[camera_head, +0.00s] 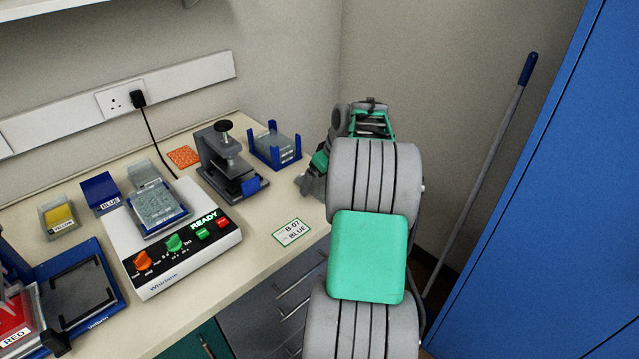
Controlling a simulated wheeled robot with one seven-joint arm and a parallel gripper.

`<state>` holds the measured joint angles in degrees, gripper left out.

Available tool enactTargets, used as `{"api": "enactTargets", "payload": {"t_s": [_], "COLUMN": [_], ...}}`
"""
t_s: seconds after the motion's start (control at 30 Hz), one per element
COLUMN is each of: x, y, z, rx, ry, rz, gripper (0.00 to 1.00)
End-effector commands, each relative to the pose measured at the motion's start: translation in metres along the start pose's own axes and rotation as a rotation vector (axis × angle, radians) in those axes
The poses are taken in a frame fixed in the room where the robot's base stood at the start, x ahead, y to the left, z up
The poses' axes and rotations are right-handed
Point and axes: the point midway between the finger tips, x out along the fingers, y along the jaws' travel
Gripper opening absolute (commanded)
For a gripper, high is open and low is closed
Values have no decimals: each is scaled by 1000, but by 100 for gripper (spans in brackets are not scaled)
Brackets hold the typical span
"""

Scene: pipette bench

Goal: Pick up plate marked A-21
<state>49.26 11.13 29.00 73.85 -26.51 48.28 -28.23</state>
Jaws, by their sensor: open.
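A clear plate (277,147) sits in a blue corner-post holder (262,158) at the back right of the bench. Another clear plate (158,206) lies on the white shaker (192,262), whose display says READY. No A-21 mark can be read on either plate. My gripper (312,184) is at the bench's right end, right of the blue holder and apart from it. My own arm hides much of it. It is open, and nothing shows in it.
A grey press (222,165) stands left of the holder. A card (292,232) reading B-07 BLUE lies near the front edge. Blue (100,193) and yellow (58,217) boxes and a red-labelled item (14,318) are left. A blue cabinet (545,210) and pole (490,150) stand right.

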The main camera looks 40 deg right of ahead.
Motion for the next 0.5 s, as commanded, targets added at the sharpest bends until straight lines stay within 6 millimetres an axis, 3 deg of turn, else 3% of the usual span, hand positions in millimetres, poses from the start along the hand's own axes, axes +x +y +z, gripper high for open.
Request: {"api": "enactTargets", "payload": {"t_s": [0.17,0.5], "x": [0,-1], "y": [0,0], "z": [0,0], "rx": [0,0], "ry": [1,0], "rz": [1,1], "gripper": [98,71]}}
